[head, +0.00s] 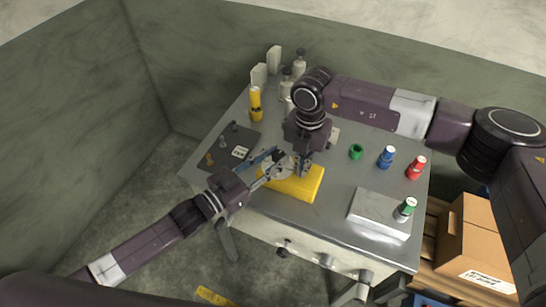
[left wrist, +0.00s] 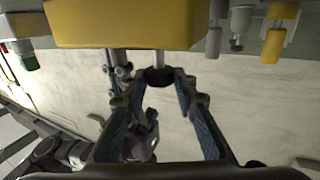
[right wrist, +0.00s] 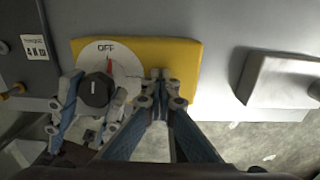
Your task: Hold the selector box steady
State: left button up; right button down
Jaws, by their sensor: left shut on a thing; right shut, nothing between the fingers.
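The selector box is a yellow block (head: 302,189) on the metal table, also seen in the right wrist view (right wrist: 187,60). Its round pale dial (right wrist: 125,60) reads OFF, with a red mark, and carries a black knob (right wrist: 97,91). My left gripper (head: 277,163) is shut on the knob, its fingers on either side; the left wrist view shows the knob (left wrist: 158,77) on its shaft. My right gripper (head: 306,172) is shut and empty, its fingertips at the box beside the dial. I cannot tell whether they touch it. They partly hide the dial.
A dark mat (head: 221,146) with small parts lies at the left. A pale block (head: 372,214) sits near the front right edge. A yellow bottle (head: 255,105) stands behind.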

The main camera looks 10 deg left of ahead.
pick_arm(q)
jog(key=shift+s+d+r+n+t+y, duration=0.1)
jog(key=shift+d+n+t+y, duration=0.1)
jog(key=shift+n+t+y, duration=0.3)
jog(key=shift+s+d+n+t+y, duration=0.1)
jog(key=shift+d+n+t+y, duration=0.1)
jog(key=shift+n+t+y, duration=0.25)
pick_arm(e)
jog(key=shift+s+f, duration=0.15)
jog(key=shift+f, duration=0.2)
pick_arm(q)
jog(key=shift+y, duration=0.35)
jog(key=shift+n+t+y, duration=0.25)
jog(key=shift+n+y, duration=0.05)
jog(key=shift+n, duration=0.05)
pick_arm(e)
jog(key=shift+d, duration=0.1)
pick_arm(q)
jog(key=shift+a, duration=0.1)
jog(key=o, duration=1.2)
jog(key=shift+c, duration=0.2)
pick_arm(e)
jog(key=shift+d, duration=0.1)
pick_arm(q)
jog(key=shift+a, duration=0.1)
jog(key=v, duration=1.2)
pick_arm(e)
jog(key=shift+r, duration=0.15)
